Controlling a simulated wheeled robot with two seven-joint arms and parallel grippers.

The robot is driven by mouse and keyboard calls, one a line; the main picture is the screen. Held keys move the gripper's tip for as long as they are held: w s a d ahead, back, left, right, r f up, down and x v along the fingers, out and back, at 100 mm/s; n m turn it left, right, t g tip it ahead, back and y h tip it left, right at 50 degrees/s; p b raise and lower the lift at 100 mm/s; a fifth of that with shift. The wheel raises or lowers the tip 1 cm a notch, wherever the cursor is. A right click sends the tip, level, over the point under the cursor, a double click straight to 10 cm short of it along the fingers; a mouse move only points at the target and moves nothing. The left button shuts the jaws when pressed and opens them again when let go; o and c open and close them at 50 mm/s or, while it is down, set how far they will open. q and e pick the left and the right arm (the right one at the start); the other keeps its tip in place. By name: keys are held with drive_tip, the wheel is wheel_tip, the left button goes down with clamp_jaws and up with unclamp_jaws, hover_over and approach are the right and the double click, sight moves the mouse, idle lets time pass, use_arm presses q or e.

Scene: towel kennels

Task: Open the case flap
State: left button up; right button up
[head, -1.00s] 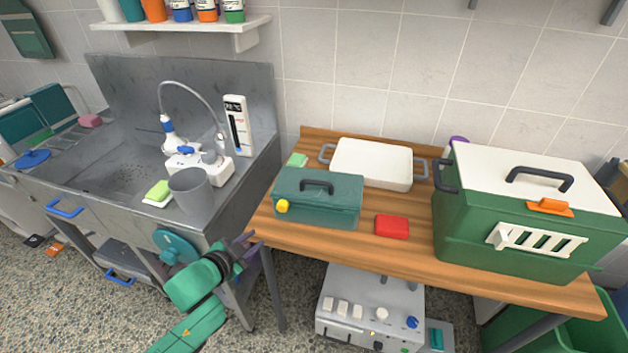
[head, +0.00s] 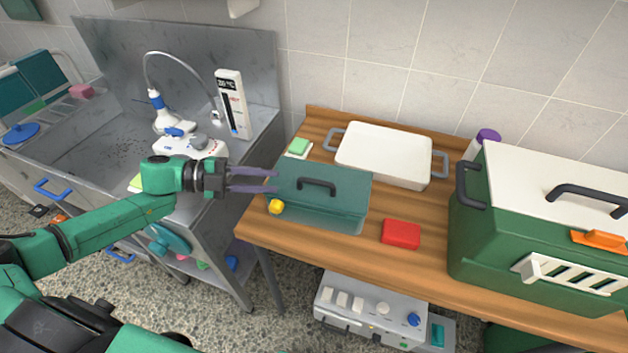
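A teal case (head: 325,207) stands shut on the wooden table. It has a dark handle (head: 317,185) on its sloping top and a yellow knob (head: 276,206) at its front left corner. My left gripper (head: 275,181) comes in from the left with its two purple fingers apart and nothing between them. Its fingertips are at the case's upper left edge, above and behind the yellow knob; I cannot tell whether they touch. My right gripper is out of view.
A red block (head: 401,234) lies right of the case. A white tray (head: 384,152) with grey handles is behind it, and a green sponge (head: 299,146) sits at the back left. A large green box (head: 485,230) with a white lid fills the table's right.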

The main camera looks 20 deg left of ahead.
sight(307, 182)
use_arm(q)
drive_tip(key=x, duration=0.2)
drive_tip(key=p+x, duration=0.1)
drive_tip(key=x, duration=0.2)
drive_tip(key=shift+w+a+r, duration=0.15)
drive_tip(key=shift+w+r, duration=0.05)
drive_tip(key=shift+w, duration=0.15)
drive_tip(key=x, duration=0.2)
drive_tip(key=p+x, duration=0.1)
drive_tip(key=x, duration=0.2)
drive_tip(key=shift+w+f, duration=0.3)
drive_tip(key=shift+w, duration=0.05)
drive_tip(key=shift+d+f, duration=0.1)
drive_tip(key=shift+d, duration=0.3)
drive_tip(key=shift+f, duration=0.1)
drive_tip(key=shift+c, duration=0.3)
clamp_jaws()
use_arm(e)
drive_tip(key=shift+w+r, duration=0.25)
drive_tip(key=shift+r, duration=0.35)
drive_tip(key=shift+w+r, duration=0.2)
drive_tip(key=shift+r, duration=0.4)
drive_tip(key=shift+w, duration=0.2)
